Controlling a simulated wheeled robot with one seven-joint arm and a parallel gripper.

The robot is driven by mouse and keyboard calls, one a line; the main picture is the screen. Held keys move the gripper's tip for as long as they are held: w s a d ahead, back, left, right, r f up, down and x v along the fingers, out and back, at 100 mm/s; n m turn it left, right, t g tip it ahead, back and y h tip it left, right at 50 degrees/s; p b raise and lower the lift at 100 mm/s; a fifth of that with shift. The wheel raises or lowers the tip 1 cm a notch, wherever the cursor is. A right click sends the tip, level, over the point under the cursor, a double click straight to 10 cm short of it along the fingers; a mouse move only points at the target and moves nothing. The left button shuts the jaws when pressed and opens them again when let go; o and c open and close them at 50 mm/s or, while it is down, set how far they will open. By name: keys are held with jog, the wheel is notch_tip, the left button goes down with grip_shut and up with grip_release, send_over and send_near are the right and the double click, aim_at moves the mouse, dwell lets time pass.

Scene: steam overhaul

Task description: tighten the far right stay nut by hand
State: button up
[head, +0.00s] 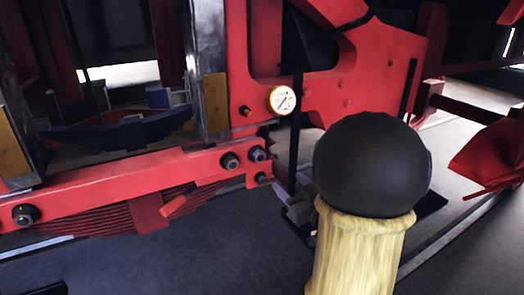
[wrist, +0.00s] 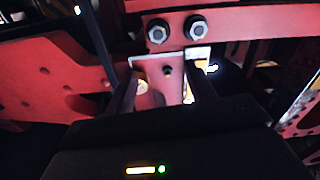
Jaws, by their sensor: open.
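In the head view, hex nuts sit on studs along the red beam (head: 110,182): a left nut (head: 25,214), a middle nut (head: 229,161) and a right nut (head: 257,154). A smaller bolt end (head: 264,178) shows just below the right nut. In the wrist view, two hex nuts, the left one (wrist: 158,32) and the right one (wrist: 196,27), sit side by side on a red bar. I cannot tell for certain which these are. My gripper (wrist: 163,80) is open and empty, its dark fingers spread below these nuts, apart from them.
A red leaf spring (head: 100,212) hangs under the beam. Red frame plates (wrist: 50,75) fill the wrist view's left side.

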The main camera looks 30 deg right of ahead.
jog(key=shift+w+r+p, duration=0.15)
jog(key=shift+w+p, duration=0.5)
jog(key=shift+p, duration=1.75)
jog(key=p, duration=1)
send_near(261, 156)
jog(key=w, duration=0.8)
jog(key=shift+a+r, duration=0.2)
jog(key=shift+a, duration=0.15)
jog(key=shift+w+f, duration=0.15)
jog(key=shift+w, duration=0.4)
jog(key=c, duration=1)
